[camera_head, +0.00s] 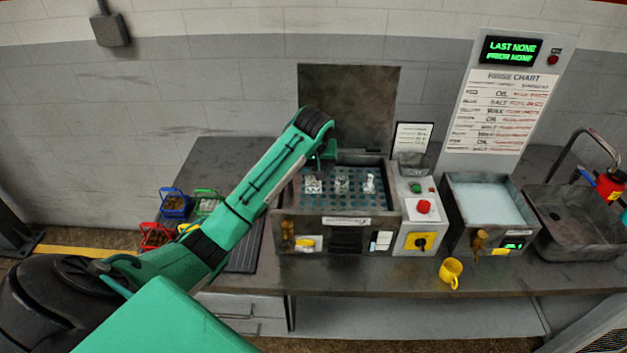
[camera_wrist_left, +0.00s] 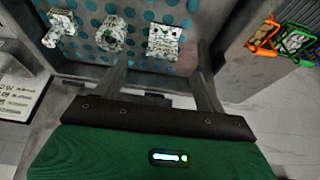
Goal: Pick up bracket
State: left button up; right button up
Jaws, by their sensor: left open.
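Three pale, speckled metal parts stand in a row on the perforated blue-grey plate (camera_head: 357,207) inside the open furnace box. The blocky one, which looks like the bracket (camera_head: 313,184), is leftmost in the head view. In the left wrist view this bracket (camera_wrist_left: 164,41) is on the right, ahead of my fingers and roughly between their lines. A ring-like part (camera_wrist_left: 111,33) and a part with a stem (camera_wrist_left: 60,28) stand beside it. My left gripper (camera_head: 326,152) is open and empty, above the bracket's end of the furnace; no contact shows. My right gripper is not in view.
The furnace walls (camera_head: 287,193) and raised lid (camera_head: 349,105) surround the parts. Blue (camera_head: 175,203), green (camera_head: 207,203) and red (camera_head: 155,235) baskets sit left. A control panel (camera_head: 422,213), liquid tank (camera_head: 488,192), yellow mug (camera_head: 451,271) and sink (camera_head: 572,222) are right.

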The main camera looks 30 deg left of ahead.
aim_at(314, 179)
pick_arm(q)
jog(key=x, duration=0.4)
jog(key=shift+w+r+p, duration=0.1)
jog(key=shift+p, duration=0.25)
jog(key=shift+a+f, duration=0.1)
jog(key=shift+f, duration=0.1)
jog(key=shift+a+f+p, duration=0.15)
jog(key=shift+f+p, duration=0.4)
jog(key=shift+p, duration=0.35)
jog(key=p+x, duration=0.1)
jog(key=x, duration=0.2)
jog(key=shift+f, duration=0.1)
jog(key=shift+a+f+p, duration=0.1)
jog(key=shift+f+p, duration=0.2)
jog(key=shift+f, duration=0.1)
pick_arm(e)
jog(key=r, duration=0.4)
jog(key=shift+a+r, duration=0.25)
pick_arm(q)
jog(key=shift+c, duration=1.3)
jog(key=c, duration=0.9)
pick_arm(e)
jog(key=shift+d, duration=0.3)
pick_arm(q)
jog(key=shift+r, duration=0.1)
jog(key=shift+c, duration=0.2)
